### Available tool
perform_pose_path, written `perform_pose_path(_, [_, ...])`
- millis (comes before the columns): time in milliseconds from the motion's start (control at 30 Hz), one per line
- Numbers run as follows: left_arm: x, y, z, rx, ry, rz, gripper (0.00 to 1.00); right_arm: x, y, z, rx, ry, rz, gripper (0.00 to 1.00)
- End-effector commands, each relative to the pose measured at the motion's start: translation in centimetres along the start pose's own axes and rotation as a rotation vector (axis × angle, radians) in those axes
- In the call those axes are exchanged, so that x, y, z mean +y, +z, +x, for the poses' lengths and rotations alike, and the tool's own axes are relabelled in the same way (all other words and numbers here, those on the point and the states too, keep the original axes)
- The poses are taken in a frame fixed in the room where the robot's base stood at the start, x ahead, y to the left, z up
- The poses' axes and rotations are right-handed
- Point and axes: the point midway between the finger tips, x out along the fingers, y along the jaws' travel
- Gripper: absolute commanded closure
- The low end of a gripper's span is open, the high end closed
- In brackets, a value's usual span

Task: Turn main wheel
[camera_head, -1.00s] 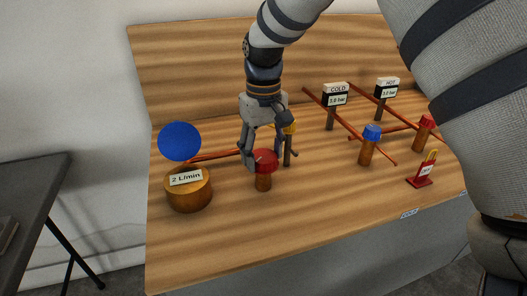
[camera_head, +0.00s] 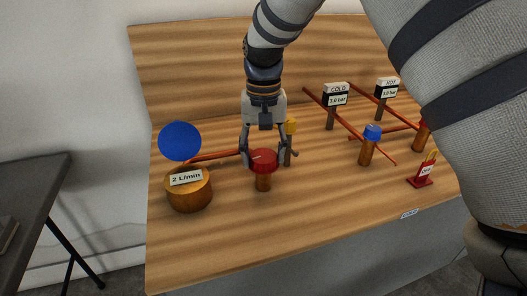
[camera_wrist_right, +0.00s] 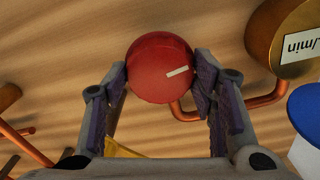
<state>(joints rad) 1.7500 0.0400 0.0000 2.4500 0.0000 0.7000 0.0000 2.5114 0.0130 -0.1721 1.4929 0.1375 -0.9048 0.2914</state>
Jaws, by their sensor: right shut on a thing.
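The main wheel is a red round knob (camera_head: 263,156) on a short brass post near the middle of the wooden bench. A pale line marks its top. My right gripper (camera_head: 264,163) points down over it, with one finger on each side of its rim. In the right wrist view, the red knob (camera_wrist_right: 160,66) sits between the two finger pads of my right gripper (camera_wrist_right: 162,78), which is shut on it. The knob's mark points to the right and slightly up there. My left gripper is not in view.
A brass cylinder (camera_head: 188,192) labelled "2 L/min" and a blue disc (camera_head: 180,141) stand to the left. A yellow handle (camera_head: 291,127) is close behind the gripper. A blue knob (camera_head: 372,132), copper pipes, COLD (camera_head: 336,94) and HOT (camera_head: 387,88) gauges and a red tag (camera_head: 420,181) are right.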

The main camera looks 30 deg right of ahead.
Motion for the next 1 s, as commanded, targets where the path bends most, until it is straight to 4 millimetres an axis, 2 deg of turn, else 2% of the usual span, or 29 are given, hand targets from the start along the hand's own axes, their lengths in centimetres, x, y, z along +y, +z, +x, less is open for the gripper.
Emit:
perform_pose_path(300, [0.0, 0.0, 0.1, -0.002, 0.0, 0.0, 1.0, 0.0, 0.1, 0.2, -0.006, 0.002, 0.0, 0.76])
perform_pose_path(333, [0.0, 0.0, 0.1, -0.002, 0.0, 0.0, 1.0, 0.0, 0.1, 0.2, -0.007, 0.002, 0.0, 0.44])
perform_pose_path(400, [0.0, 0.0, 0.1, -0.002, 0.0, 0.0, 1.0, 0.0, 0.1, 0.2, -0.006, 0.002, 0.0, 0.28])
perform_pose_path(767, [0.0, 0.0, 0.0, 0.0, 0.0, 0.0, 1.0, 0.0, 0.0, -0.5, 0.0, 0.0, -0.001, 0.28])
perform_pose_path(867, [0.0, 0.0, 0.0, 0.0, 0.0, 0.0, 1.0, -0.1, -0.1, -2.5, 0.004, -0.002, -0.001, 0.28])
perform_pose_path(1000, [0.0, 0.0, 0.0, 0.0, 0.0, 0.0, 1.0, 0.0, -0.1, -6.5, 0.004, -0.002, -0.001, 0.28])
